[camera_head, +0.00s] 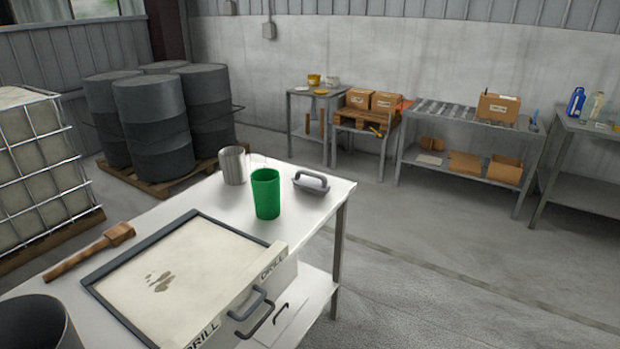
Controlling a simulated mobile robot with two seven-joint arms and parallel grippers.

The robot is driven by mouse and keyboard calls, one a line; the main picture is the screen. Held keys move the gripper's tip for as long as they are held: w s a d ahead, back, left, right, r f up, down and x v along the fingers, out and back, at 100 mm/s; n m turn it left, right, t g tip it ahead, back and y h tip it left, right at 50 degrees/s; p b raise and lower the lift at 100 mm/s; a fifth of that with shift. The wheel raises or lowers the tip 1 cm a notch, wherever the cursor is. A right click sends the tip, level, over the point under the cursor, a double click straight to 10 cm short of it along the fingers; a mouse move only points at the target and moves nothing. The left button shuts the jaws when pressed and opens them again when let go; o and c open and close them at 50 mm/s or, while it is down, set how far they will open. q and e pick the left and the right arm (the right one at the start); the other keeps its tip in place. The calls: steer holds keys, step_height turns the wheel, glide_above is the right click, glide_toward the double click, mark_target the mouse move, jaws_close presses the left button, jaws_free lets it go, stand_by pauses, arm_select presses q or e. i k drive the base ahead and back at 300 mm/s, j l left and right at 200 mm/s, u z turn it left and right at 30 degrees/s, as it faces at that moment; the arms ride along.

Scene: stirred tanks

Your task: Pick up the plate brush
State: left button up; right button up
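A wooden tool (92,250) with a long handle and a thicker block head lies at the left edge of the white table, beside the framed plate. A small grey block with an arched handle (311,182) sits near the table's far right corner. I cannot tell for sure which of these two is the plate brush, as no bristles show clearly. The framed cream plate (215,255) has brown smears on it. Neither of my grippers is in view.
The white table (340,188) also holds a green cup (265,193), a metal cup (232,165) and a dark pot (38,325). Drawer handles (250,303) stick out below the plate. Drums (155,120) and a caged tank (40,170) stand left. Floor is clear to the right.

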mark_target(323, 187)
steer(key=i+l+u, duration=0.1)
steer(key=i+l, duration=0.15)
steer(key=i+l+u, duration=0.1)
steer(key=i+l, duration=0.15)
steer(key=l, duration=0.15)
steer(key=i+l+u, duration=0.1)
steer(key=l, duration=0.25)
steer(key=i+l+u, duration=0.1)
steer(key=i+l, duration=0.25)
steer(key=i+l+u, duration=0.1)
steer(key=l, duration=0.3)
steer(key=i+l+u, duration=0.1)
steer(key=i+l, duration=0.15)
steer(key=l, duration=0.2)
steer(key=i+l+u, duration=0.1)
steer(key=l, duration=0.3)
steer(key=i, duration=0.1)
